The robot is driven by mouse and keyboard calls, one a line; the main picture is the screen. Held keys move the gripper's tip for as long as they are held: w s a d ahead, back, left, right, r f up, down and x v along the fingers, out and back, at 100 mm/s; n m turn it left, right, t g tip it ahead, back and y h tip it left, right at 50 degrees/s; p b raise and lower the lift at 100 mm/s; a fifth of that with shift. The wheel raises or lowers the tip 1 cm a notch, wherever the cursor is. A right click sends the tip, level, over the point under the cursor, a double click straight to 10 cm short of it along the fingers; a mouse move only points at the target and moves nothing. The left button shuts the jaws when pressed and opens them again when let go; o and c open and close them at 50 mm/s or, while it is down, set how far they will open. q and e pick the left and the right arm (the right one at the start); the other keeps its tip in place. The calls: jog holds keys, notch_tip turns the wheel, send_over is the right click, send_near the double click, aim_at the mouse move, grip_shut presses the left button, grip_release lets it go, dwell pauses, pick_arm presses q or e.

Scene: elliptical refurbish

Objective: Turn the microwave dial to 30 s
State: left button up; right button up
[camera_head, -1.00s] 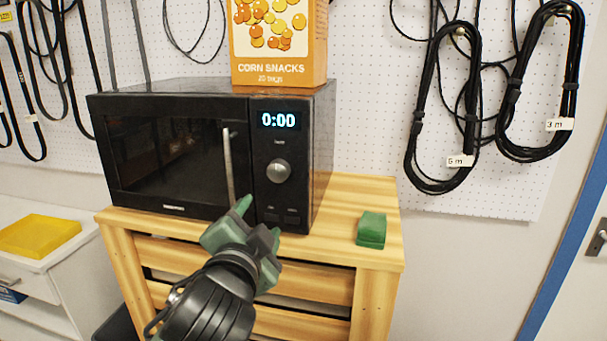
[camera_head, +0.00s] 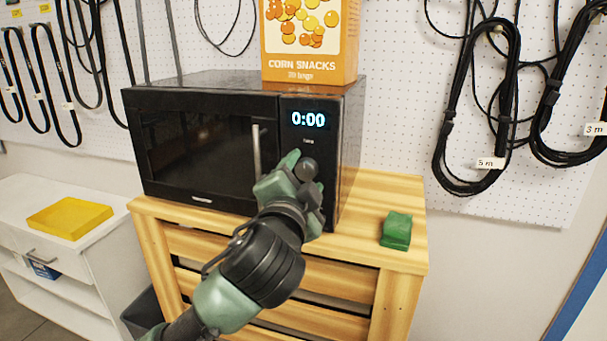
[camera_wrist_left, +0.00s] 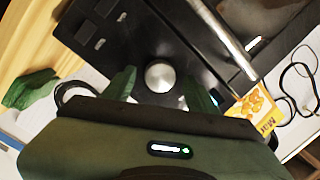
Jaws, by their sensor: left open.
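The black microwave (camera_head: 200,150) stands on a wooden slatted cabinet, and its display (camera_head: 308,119) reads 0:00. The round dial (camera_head: 307,168) is below the display; the gripper partly covers it in the head view. In the left wrist view the silver dial (camera_wrist_left: 160,77) shows between the two fingertips. My left gripper (camera_head: 305,172) is open at the front panel, with one finger on each side of the dial. I cannot tell whether the fingers touch it. My right gripper is in neither view.
A corn snacks box (camera_head: 311,45) stands on the microwave. The vertical door handle (camera_head: 256,150) is just left of the gripper. A green block (camera_head: 396,230) lies on the wooden top (camera_head: 390,190) at right. Cables hang on the pegboard; a yellow tray (camera_head: 70,218) is at left.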

pick_arm(q)
grip_shut()
jog(key=shift+m, duration=0.3)
jog(key=shift+m+p, duration=0.5)
jog(key=shift+m, duration=0.1)
jog(key=shift+f+m+t+p, duration=0.15)
jog(key=shift+m+p, duration=0.25)
jog(key=shift+m, duration=0.6)
jog(key=shift+m+t+p, duration=0.15)
jog(key=shift+m+p, duration=0.25)
jog(key=shift+m, duration=0.6)
grip_release()
jog(key=shift+h, duration=0.3)
